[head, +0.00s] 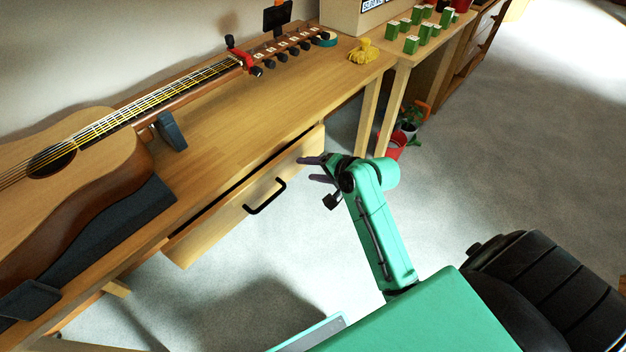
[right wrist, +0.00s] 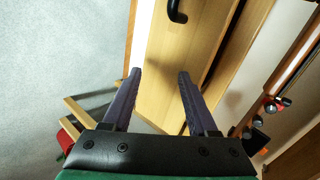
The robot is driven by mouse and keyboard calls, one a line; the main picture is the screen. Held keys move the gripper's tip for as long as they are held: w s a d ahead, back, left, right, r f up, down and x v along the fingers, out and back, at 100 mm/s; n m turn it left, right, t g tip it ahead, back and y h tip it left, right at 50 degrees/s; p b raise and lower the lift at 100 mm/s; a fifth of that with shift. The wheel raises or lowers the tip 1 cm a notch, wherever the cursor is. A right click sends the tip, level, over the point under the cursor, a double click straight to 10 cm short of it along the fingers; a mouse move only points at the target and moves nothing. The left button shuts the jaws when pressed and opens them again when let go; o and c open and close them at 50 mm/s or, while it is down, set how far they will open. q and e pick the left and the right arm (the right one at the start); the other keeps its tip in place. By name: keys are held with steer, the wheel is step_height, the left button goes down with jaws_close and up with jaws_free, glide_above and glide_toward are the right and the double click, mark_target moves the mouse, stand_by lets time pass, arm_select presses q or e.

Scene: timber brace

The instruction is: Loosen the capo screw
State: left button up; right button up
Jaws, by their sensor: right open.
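The guitar (head: 100,150) lies on the wooden workbench along the wall, its neck pointing to the back right. A red capo (head: 241,59) is clamped on the neck near the headstock (head: 285,48). A dark knob-like part (head: 230,42) shows at its top; I cannot tell whether it is the screw. My right gripper (head: 316,168) is open and empty, in front of the bench's front edge and well short of the capo. In the right wrist view its two fingers (right wrist: 159,76) are apart with nothing between them. My left gripper is out of view.
The bench drawer (head: 245,200) with a black handle (head: 266,198) stands out, close to my right gripper. A neck rest (head: 170,131) supports the guitar. A yellow cloth-like item (head: 363,51) lies at the bench's right end. The bench top before the neck is clear.

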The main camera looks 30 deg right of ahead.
steer(key=shift+n+g+h, duration=0.3)
steer(key=shift+n+g, duration=0.3)
steer(key=f, duration=0.3)
steer(key=f+p, duration=0.1)
steer(key=f, duration=0.1)
steer(key=shift+s+d, duration=0.1)
steer(key=shift+s, duration=0.3)
steer(key=shift+r, duration=0.1)
